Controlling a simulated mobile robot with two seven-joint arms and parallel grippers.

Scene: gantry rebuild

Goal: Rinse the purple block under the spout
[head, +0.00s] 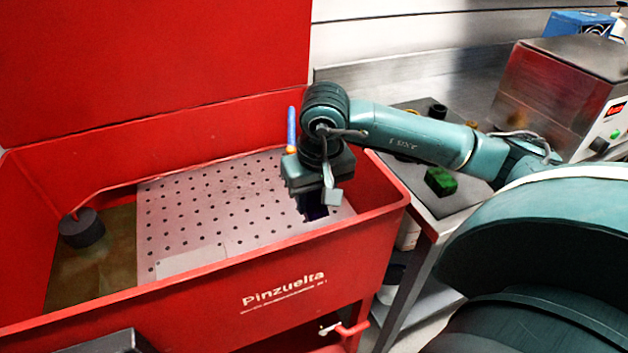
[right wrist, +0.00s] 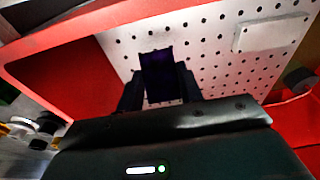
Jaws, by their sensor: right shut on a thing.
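The dark purple block (head: 313,213) is between the fingers of my right gripper (head: 312,205), over the right part of the perforated plate in the red basin. In the right wrist view the block (right wrist: 160,75) sits between both dark fingers (right wrist: 160,90), and the gripper is shut on it. A thin blue upright piece with an orange lower end (head: 291,128), which looks like the spout, stands just behind and left of the gripper. Its lower end is partly hidden by the gripper. A dark boxy part at the lower left edge (head: 110,343) looks like my left gripper; its fingers are not visible.
The red basin (head: 330,262) has raised walls and a tall red back panel. A dark round piece (head: 82,228) stands at its left. A flat pale plate (head: 190,262) lies on the perforated plate (head: 215,200). A green block (head: 440,181) is on the side table at right.

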